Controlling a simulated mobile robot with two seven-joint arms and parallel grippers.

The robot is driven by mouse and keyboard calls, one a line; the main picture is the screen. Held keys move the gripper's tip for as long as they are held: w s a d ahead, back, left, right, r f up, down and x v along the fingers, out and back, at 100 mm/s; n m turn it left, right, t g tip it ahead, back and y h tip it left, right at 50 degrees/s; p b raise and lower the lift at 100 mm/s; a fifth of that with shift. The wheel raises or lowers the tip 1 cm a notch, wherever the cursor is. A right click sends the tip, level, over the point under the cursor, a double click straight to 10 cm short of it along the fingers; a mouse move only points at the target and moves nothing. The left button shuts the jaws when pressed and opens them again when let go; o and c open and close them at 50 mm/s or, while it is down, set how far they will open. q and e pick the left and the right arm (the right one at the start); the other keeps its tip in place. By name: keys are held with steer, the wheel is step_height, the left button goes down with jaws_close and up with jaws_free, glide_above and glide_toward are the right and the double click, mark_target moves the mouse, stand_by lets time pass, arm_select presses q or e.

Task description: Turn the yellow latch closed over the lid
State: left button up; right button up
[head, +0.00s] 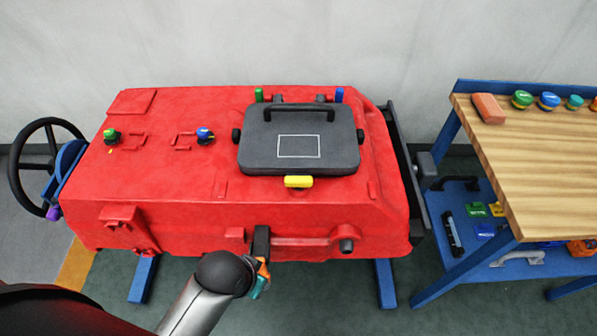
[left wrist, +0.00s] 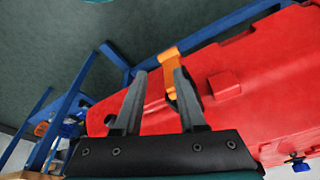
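The yellow latch (head: 298,181) sits at the middle of the lid's front edge in the head view, its bar lying left to right along that edge. The grey lid (head: 255,157) lies flat on top of the red machine (head: 170,170), with a black handle and a white-outlined rectangle. My left gripper (head: 261,240) is low at the machine's front side, below and left of the latch. Its fingertips cannot be made out there. In the left wrist view its two grey fingers (left wrist: 160,72) stand apart, empty, with an orange part behind them. The latch is not visible there. My right gripper is not in view.
A green latch (head: 259,95) and a blue latch (head: 339,94) stand at the lid's back edge. A short bar and a black knob (head: 346,246) project from the machine's front. A wooden workbench (head: 530,170) with several small items stands at the right. The air above the lid is clear.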

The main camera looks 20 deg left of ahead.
arm_select(q)
step_height(320, 180, up, 9)
steer(key=w+d+m+h, duration=0.1)
steer(key=w+d, duration=0.2)
steer(key=w+d+r+m+h, duration=0.2)
steer(key=w+d+r+m, duration=0.2)
steer(key=d, duration=0.2)
step_height(320, 180, up, 12)
steer(key=m+g+y, duration=0.3)
steer(key=m, duration=0.5)
glide_above(298, 178)
step_height(298, 178, down, 15)
steer(key=shift+f+b, duration=0.15)
steer(key=shift+b, duration=1)
steer(key=shift+c, duration=0.2)
jaws_close()
